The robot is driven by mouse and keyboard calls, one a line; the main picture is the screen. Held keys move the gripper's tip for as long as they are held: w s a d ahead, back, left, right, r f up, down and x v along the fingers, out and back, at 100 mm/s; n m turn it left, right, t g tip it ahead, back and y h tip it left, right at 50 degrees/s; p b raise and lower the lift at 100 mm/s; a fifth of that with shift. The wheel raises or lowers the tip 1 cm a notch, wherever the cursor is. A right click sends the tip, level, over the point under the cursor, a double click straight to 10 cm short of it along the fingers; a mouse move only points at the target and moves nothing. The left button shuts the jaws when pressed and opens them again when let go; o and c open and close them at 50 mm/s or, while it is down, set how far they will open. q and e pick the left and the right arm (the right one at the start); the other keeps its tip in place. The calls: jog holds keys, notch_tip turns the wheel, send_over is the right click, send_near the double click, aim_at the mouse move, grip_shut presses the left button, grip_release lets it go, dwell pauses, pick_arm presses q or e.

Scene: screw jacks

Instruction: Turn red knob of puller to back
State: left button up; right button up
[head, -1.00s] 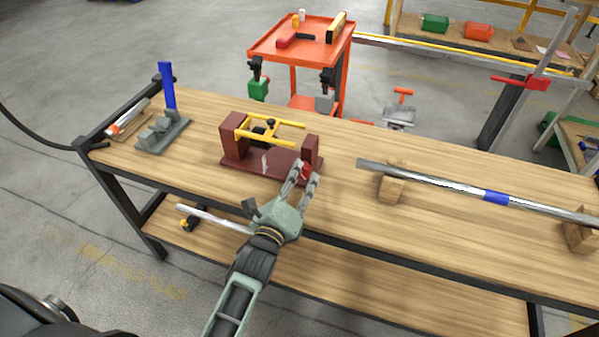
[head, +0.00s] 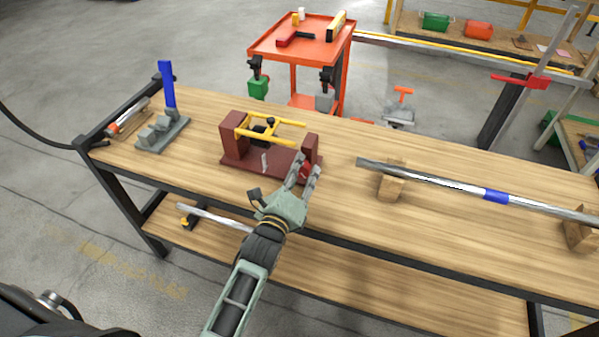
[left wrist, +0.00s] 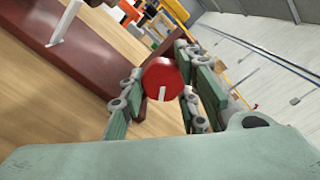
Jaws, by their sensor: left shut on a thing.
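The puller (head: 262,158) stands on the wooden workbench, with a dark red base and end blocks and a yellow frame (head: 270,127) between them. Its red knob (head: 305,170) is at the right front end. In the left wrist view the red knob (left wrist: 163,78) is round, with a pale mark pointing down. My left gripper (head: 305,172) reaches in from the front and is shut on the red knob, a finger on each side (left wrist: 160,95). The fingers partly hide the knob in the head view. My right gripper is not in view.
A grey fixture with a blue upright (head: 167,85) stands on the bench at left. A long metal bar (head: 440,182) rests on wooden blocks (head: 392,185) at right. An orange cart (head: 265,48) stands behind the bench.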

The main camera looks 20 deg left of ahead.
pick_arm(q)
jog(key=shift+s+a+f+n, duration=0.1)
jog(key=shift+f+n, duration=0.15)
jog(key=shift+n, duration=0.15)
